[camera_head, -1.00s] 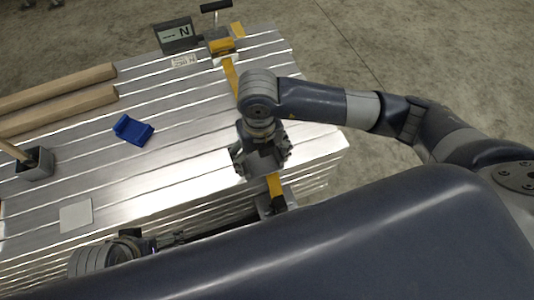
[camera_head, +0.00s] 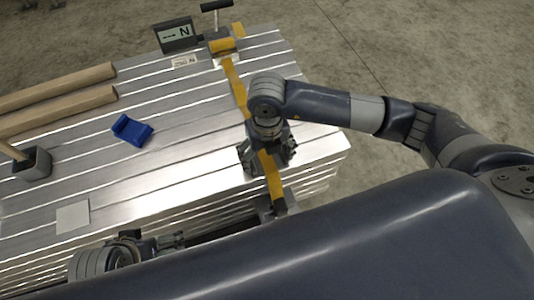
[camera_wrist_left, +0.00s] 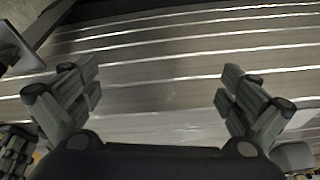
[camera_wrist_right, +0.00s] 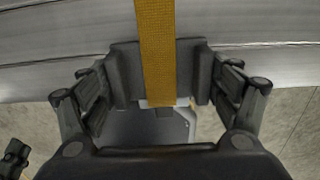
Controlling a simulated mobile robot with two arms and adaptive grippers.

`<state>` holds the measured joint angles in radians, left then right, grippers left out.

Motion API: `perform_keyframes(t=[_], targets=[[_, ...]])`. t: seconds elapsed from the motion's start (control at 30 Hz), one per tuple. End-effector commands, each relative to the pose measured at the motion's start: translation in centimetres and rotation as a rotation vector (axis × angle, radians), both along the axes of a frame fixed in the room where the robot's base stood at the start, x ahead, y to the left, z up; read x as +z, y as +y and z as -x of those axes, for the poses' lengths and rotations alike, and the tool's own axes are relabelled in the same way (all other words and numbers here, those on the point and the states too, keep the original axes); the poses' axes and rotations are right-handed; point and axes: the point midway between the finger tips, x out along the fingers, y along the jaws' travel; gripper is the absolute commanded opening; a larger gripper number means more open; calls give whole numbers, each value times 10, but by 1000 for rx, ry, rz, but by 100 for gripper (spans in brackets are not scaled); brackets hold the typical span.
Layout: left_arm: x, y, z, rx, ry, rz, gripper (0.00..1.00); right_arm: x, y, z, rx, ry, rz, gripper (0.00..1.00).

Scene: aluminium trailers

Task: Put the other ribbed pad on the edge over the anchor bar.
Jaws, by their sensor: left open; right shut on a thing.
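My right gripper (camera_head: 268,158) is over the near edge of the ribbed metal deck, on the yellow strap (camera_head: 233,85). In the right wrist view it (camera_wrist_right: 160,88) is shut on a dark grey pad (camera_wrist_right: 125,75), a finger at each end. The strap (camera_wrist_right: 156,45) crosses the pad's middle; I cannot make out ribs on it. Below, the strap runs to a grey fitting (camera_head: 265,208), perhaps the anchor bar, partly hidden. A blue angled piece (camera_head: 131,130) lies on the deck. My left gripper (camera_head: 172,241) is open and empty at the near edge; it also shows in the left wrist view (camera_wrist_left: 160,88).
Two wooden beams (camera_head: 60,108) lie at the left, beside a grey box with a stick (camera_head: 34,165). A pale square plate (camera_head: 73,217) lies near the front edge.

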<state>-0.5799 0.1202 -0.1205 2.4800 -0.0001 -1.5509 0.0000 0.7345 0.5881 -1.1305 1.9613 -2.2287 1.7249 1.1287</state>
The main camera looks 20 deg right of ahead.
Motion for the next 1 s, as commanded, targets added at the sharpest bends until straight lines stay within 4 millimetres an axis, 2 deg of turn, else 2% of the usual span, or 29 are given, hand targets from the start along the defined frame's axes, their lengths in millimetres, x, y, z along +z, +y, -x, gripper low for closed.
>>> perform_keyframes(t=[0.17, 0.2, 0.27, 0.77, 0.87, 1.0], targets=[[1, -2, -5, -2, -21, 4, 100, -1, 0, 0, 0, 0, 0, 58], [1, -2, -7, -3, -28, 6, 100, -2, 0, 0, 0, 0, 0, 85], [2, -2, -8, -3, -33, 7, 100, -1, 0, 0, 0, 0, 0, 99], [2, -2, -6, -3, -21, 5, 100, 0, 0, 0, 0, 0, 0, 100], [0, 0, 5, 1, 28, -2, 100, 3, 0, 0, 0, 0, 0, 100], [9, 1, 6, 1, 32, -3, 100, 35, 0, -1, 1, -5, -1, 100]])
